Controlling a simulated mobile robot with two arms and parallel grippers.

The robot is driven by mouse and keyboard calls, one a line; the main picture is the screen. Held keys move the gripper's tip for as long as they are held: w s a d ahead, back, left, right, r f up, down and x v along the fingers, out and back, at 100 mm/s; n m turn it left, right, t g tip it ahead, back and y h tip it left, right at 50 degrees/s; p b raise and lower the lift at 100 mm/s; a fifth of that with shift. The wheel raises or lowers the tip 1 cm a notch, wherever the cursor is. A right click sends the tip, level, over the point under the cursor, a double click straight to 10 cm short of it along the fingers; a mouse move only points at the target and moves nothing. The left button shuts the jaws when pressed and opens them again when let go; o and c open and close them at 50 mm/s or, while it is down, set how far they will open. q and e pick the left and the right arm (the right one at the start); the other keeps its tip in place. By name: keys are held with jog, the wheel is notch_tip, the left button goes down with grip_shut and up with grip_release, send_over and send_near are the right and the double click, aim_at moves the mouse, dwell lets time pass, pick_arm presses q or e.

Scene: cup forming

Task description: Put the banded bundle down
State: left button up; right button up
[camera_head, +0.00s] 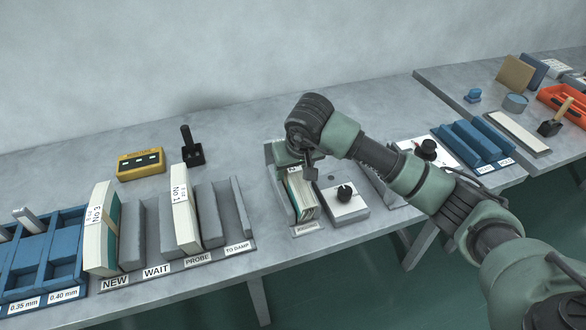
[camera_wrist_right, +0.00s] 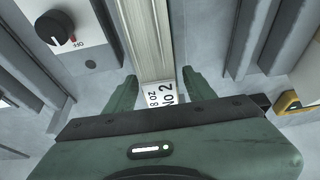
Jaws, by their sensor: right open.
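A pale paper bundle with a green side (camera_head: 302,195) stands on edge in a grey slotted holder (camera_head: 305,229) in the head view. In the right wrist view, the bundle (camera_wrist_right: 150,40) runs up the picture, with a white label reading "8 OZ No 2" at its near end. My right gripper (camera_head: 308,172) is just above the bundle in the head view. In the wrist view my right gripper (camera_wrist_right: 160,88) is open, with one finger on each side of the bundle and visible gaps between. My left gripper is not in view.
A box with a black knob (camera_head: 344,203) stands right of the holder. Left are a grey rack (camera_head: 225,249) marked NEW, WAIT, PROBE and TO DAMP, holding two bundles, a yellow counter (camera_head: 140,164) and a blue bin (camera_head: 65,245). Blue slots (camera_head: 470,143) lie right.

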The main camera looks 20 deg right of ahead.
jog(key=b+v, duration=0.1)
jog(key=v, duration=1.1)
jog(key=shift+b, duration=0.35)
